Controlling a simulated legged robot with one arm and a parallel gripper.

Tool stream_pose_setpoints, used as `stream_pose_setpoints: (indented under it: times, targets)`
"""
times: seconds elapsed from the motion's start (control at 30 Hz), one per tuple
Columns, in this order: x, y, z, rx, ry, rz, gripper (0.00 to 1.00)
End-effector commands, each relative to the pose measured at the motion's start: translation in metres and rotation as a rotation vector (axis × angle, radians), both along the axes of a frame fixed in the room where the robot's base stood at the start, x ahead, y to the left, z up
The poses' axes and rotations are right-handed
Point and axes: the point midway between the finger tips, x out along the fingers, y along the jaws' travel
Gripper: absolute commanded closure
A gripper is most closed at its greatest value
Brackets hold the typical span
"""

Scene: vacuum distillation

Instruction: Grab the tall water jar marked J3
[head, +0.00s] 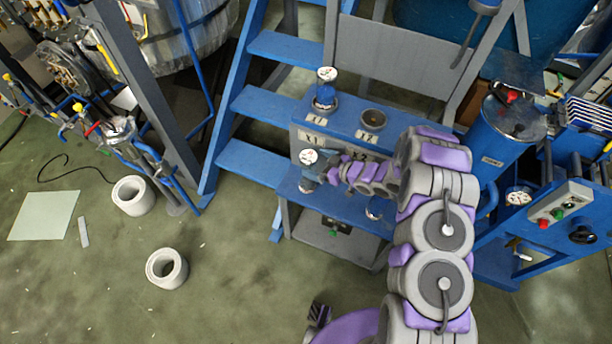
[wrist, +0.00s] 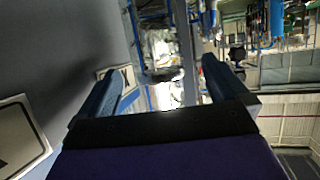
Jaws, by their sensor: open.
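On the upper blue shelf, a blue jar with a white round top (head: 326,90) stands upright in a ring. A second white-topped jar (head: 308,160) stands lower, near the bench's left edge. I cannot read J3 on either. My gripper (head: 333,174) is small in the head view, just right of the second jar; whether they touch is unclear. In the wrist view my gripper (wrist: 166,78) shows two dark fingers apart, with no jar between them. Part of another blue round piece (head: 375,208) shows lower down, partly hidden by my arm.
An empty ring (head: 373,118) sits on the shelf beside the first jar. Blue steps (head: 268,105) stand to its left, a blue cylinder (head: 500,130) and control box (head: 565,215) to its right. Label plates (wrist: 18,135) show in the wrist view.

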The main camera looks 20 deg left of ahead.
Motion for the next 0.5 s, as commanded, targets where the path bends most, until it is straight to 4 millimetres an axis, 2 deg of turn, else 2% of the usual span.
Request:
stream_pose_setpoints:
  times: [0.13,0.4,0.5]
  targets:
    - [0.002,0.007,-0.004,0.000,0.000,0.001,0.00]
    - [0.012,0.044,-0.020,-0.005,-0.003,0.004,0.00]
    - [0.014,0.050,-0.023,-0.005,0.000,0.001,0.00]
